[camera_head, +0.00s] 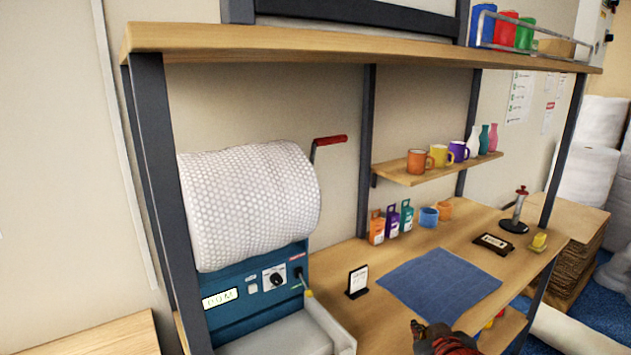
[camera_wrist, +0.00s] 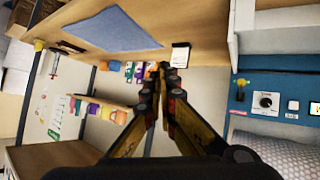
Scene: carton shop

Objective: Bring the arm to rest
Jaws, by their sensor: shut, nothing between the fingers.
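My gripper (camera_wrist: 163,72) shows in the wrist view with its two dark fingers meeting at the tips, shut and empty. In the head view, a dark and red part of my arm shows at the bottom edge, in front of the bench (camera_head: 375,320). Most of the arm is out of view. The blue mat (camera_head: 438,285) lies on the bench beyond it and also shows in the wrist view (camera_wrist: 112,30).
A bubble-wrap roll (camera_head: 250,205) sits on a blue machine (camera_head: 262,285) at left. A small sign (camera_head: 357,281) stands by the mat. Mugs (camera_head: 440,156) and vases stand on a small shelf (camera_head: 425,172). A red-topped stand (camera_head: 516,212) is at back right. An upper shelf (camera_head: 350,45) spans above.

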